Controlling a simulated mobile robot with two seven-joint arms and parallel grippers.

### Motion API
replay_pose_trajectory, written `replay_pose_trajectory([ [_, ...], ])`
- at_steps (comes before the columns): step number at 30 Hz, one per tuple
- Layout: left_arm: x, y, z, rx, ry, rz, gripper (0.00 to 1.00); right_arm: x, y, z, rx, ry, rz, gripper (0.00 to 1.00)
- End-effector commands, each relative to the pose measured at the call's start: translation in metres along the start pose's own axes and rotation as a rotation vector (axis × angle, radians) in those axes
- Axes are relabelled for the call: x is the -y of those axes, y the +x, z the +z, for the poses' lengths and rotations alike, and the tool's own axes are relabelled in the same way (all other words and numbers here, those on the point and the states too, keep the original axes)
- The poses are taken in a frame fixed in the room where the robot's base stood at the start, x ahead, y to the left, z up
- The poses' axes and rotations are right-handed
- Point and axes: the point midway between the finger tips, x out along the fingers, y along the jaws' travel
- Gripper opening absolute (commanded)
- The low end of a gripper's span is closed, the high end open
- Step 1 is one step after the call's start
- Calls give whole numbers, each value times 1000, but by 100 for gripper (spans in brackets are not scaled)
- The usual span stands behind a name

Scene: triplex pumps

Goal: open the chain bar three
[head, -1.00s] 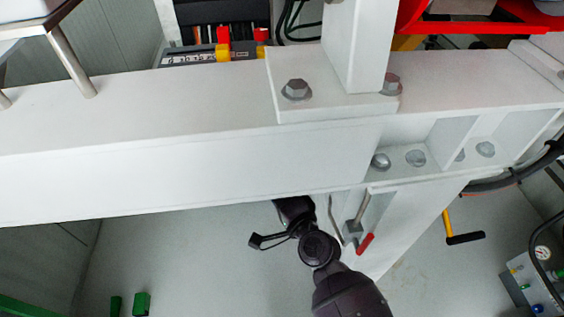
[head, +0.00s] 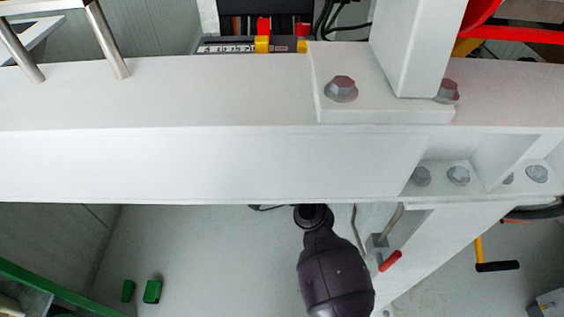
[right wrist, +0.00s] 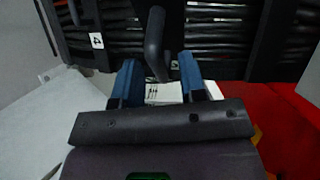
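In the right wrist view my right gripper (right wrist: 158,62) has two blue fingers standing apart. A dark curved bar or handle (right wrist: 154,38) reaches down between them, with a gap on each side. Behind it are black racks (right wrist: 222,45) carrying ribbed dark strands. I cannot tell which part is chain bar three. A small white label (right wrist: 96,40) sits on the rack at the left. In the head view one dark arm of mine rises from the bottom and passes behind the white beam (head: 200,165), which hides its end. My left gripper is not in view.
A lever with a red grip (head: 390,261) hangs beside the arm, near a white post. A yellow crank with a black grip (head: 497,266) is at right. Green blocks (head: 152,291) lie at lower left. Red material (right wrist: 285,115) fills the wrist view's lower right.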

Motion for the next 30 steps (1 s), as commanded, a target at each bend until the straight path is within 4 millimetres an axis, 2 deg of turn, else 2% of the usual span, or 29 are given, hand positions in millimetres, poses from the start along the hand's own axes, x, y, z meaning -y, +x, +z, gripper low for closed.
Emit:
replay_pose_trajectory([
  [9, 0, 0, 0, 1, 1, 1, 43, 1, 2, 0, 0, 0, -1, 38],
  [15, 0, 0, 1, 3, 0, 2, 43, 1, 2, 0, 0, 0, -1, 7],
  [17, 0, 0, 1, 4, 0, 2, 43, 1, 2, 0, 0, 0, -1, 0],
  [30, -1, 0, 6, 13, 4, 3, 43, -3, -3, -7, 41, -9, -5, 0],
])
